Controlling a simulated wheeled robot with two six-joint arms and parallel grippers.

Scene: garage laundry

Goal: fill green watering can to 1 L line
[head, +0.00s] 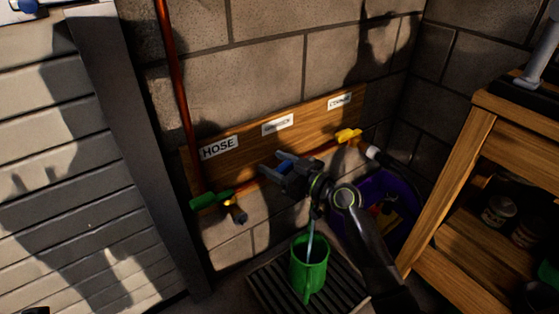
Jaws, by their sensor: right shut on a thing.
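The green watering can (322,268) stands upright on a dark slatted grate below the middle tap. A thin pale stream of water (310,240) falls into its open top. The water level and the 1 L line cannot be made out. My right gripper (284,168) is at the middle tap on the red pipe, above the can, shut on what seems to be that tap's handle. The gripper and wrist hide most of this tap. My left gripper is not in view.
A green-handled tap (211,199) sits under the HOSE label (219,147), a yellow-handled tap (348,136) under the right label. A purple tub (402,192) stands behind my right arm. A wooden shelf unit (452,180) bounds the right, a slatted door (70,160) the left.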

